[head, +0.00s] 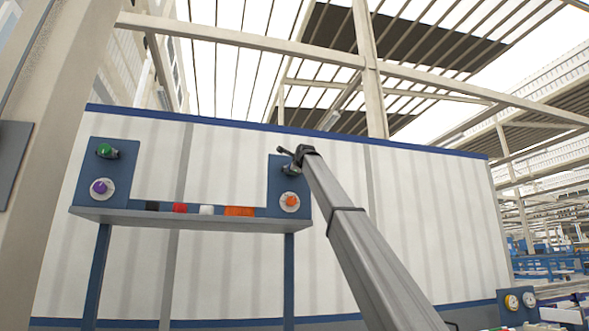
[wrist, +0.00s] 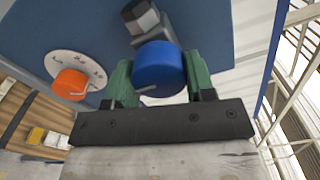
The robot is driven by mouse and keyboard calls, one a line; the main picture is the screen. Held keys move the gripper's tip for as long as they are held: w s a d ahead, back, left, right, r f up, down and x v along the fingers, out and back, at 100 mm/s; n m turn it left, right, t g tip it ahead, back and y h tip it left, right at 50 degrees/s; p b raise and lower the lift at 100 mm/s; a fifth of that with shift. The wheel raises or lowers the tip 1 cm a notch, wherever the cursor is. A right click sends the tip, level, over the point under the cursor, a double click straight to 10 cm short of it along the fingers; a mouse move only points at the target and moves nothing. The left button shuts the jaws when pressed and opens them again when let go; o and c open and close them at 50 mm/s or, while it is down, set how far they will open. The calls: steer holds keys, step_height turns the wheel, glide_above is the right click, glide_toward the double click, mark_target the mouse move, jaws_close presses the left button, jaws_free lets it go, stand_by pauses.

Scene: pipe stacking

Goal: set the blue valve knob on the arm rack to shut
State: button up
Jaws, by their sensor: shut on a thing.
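The blue valve knob (wrist: 158,70) is a round blue cap with a pale pointer line on its face, below a grey hex fitting (wrist: 141,17) on a blue panel. My gripper (wrist: 158,82) has its green fingers on either side of the knob, shut on it. In the head view my gripper (head: 297,153) is at the upper part of the right panel of the arm rack (head: 274,182), and it hides the blue knob there. An orange knob (wrist: 71,85) on a white dial plate with markings sits beside it; it also shows in the head view (head: 291,201).
The rack's left panel carries a green knob (head: 104,150) and a purple knob (head: 100,187). Several small black, red, white and orange items lie on the rack's shelf (head: 190,219). A pale corrugated wall (head: 430,220) stands behind.

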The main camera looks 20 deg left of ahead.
steer(key=o, duration=0.9)
steer(key=shift+s, duration=0.1)
steer(key=v, duration=1)
steer(key=shift+s+d+f, duration=0.1)
steer(key=shift+s+d, duration=0.1)
steer(key=shift+d, duration=0.1)
